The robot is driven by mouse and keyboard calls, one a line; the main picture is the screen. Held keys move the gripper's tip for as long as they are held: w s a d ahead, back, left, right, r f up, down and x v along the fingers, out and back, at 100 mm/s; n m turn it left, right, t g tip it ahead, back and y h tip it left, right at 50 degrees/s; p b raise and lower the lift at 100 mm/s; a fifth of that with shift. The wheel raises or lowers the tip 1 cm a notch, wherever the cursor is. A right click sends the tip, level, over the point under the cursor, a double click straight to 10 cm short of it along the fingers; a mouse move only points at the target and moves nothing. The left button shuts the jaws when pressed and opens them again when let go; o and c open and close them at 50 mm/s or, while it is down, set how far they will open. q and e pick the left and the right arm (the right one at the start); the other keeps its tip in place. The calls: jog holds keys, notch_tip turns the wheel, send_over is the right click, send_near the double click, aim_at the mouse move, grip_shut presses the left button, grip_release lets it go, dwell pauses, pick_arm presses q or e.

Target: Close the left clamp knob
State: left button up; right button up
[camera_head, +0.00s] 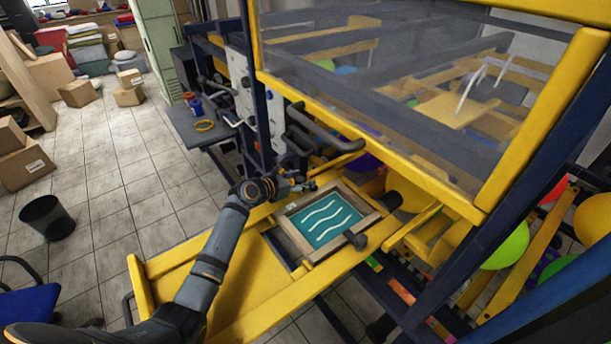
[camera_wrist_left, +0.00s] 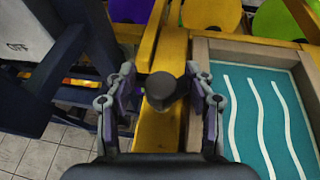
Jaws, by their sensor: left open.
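A dark round clamp knob (camera_wrist_left: 160,88) sits on the yellow beam beside the wooden screen frame in the left wrist view. My left gripper (camera_wrist_left: 162,98) is open, with one finger on either side of the knob; I cannot tell whether they touch it. In the head view my left gripper (camera_head: 305,184) is at the far left corner of the wooden frame (camera_head: 288,240), and the left knob is hard to make out there. My right gripper is not in view.
The frame holds a teal screen (camera_head: 322,219) with white wavy lines. A dark handle bar (camera_head: 325,132) and a clear panel with a yellow border (camera_head: 390,80) stand above and behind. The tiled floor at left is largely open.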

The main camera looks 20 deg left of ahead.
pick_arm(q)
jog(key=shift+s+r, duration=0.15)
jog(key=shift+s, duration=0.2)
jog(key=shift+c, duration=1.9)
jog(key=shift+w, duration=0.2)
jog(key=c, duration=0.4)
grip_shut()
jog(key=shift+a+f+m+g+h+b, duration=0.1)
jog(key=shift+f+m+g+h+b, duration=0.2)
jog(key=shift+m+h+b, duration=0.3)
jog(key=shift+m+g+h+b, duration=0.8)
jog(key=shift+m+h+b, duration=0.2)
jog(key=shift+b, duration=0.2)
jog(key=m+g+h+b, duration=0.3)
jog(key=m+b, duration=0.1)
jog(key=b, duration=0.1)
jog(key=shift+g, duration=0.4)
jog(key=shift+s+m+g+b, duration=0.1)
jog(key=shift+m+g+b, duration=0.7)
jog(key=shift+g+b, duration=0.15)
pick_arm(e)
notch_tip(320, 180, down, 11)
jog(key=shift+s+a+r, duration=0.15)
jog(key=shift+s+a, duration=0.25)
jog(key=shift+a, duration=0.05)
